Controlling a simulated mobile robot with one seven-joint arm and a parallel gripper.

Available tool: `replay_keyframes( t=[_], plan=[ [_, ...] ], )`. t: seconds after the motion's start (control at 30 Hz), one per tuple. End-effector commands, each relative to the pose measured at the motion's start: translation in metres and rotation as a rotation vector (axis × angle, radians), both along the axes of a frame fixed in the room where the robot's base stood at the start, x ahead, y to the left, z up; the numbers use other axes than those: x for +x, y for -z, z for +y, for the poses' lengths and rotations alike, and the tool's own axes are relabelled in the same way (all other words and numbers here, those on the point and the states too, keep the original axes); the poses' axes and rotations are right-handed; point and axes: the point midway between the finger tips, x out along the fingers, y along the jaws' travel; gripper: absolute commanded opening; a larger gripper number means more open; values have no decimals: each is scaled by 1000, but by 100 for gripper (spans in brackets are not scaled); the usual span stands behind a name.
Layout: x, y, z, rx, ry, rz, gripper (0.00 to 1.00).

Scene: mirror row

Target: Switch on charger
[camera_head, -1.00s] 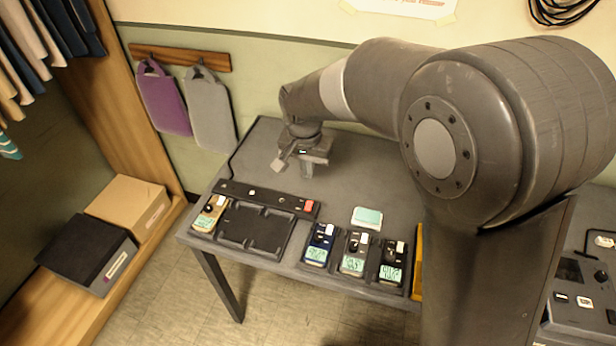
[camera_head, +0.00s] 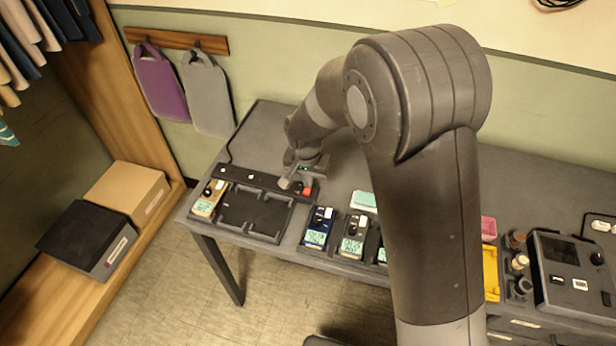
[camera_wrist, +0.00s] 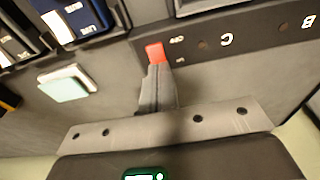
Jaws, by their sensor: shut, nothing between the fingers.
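The charger is a dark strip (camera_head: 240,176) along the back of a black tray (camera_head: 255,212) on the grey table. A small red switch (camera_head: 307,191) sits at its right end. In the wrist view the red switch (camera_wrist: 155,51) is just beyond my fingertips, beside lettered markings on the strip. My gripper (camera_head: 292,183) is shut and empty, right at the switch; it also shows in the wrist view (camera_wrist: 158,72). I cannot tell whether the fingertips touch the switch, or which way the switch is set.
A gold handset (camera_head: 208,199) stands in the tray's left end. A blue handset (camera_head: 318,228) and a grey one (camera_head: 353,236) stand to the right, with a pale green-topped block (camera_head: 364,201) behind. A dark console (camera_head: 568,268) is at far right.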

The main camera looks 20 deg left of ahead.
Motion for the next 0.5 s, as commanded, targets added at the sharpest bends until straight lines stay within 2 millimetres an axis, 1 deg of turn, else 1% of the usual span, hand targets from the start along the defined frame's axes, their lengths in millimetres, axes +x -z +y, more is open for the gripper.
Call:
replay_keyframes(
  t=[0.13, 0.27, 0.5],
  plan=[
    [0, 0, 0, 0, 1, 2, 0],
    [3, 4, -1, -1, 4, 39, 0],
    [1, 4, 0, -4, 1, 41, 0]
  ],
)
